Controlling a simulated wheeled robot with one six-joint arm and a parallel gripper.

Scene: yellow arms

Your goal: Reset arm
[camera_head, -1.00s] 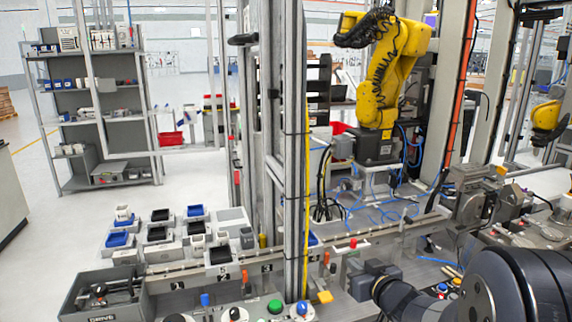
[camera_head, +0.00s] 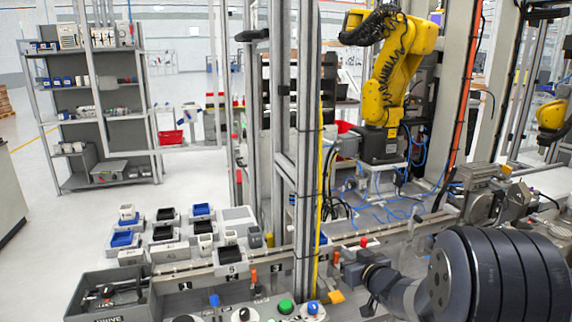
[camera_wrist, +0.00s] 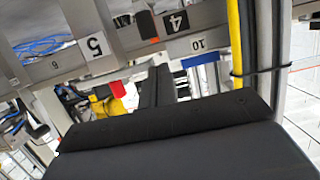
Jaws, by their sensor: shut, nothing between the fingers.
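My arm (camera_head: 490,275) reaches in from the lower right in the head view, its dark rounded link large in front. My gripper (camera_wrist: 156,88) shows at the centre of the wrist view as dark fingers closed together, beyond its wide black body. I see nothing held in it. In the head view my gripper (camera_head: 368,268) is small and dark, close to the front of the workstation, right of the upright metal post. Whether it touches anything there cannot be told.
A metal frame post (camera_head: 305,150) with a yellow tube stands left of my gripper. Several small bins (camera_head: 163,233) and a grey tool tray (camera_head: 108,292) lie farther left. A yellow robot arm (camera_head: 388,85) stands behind.

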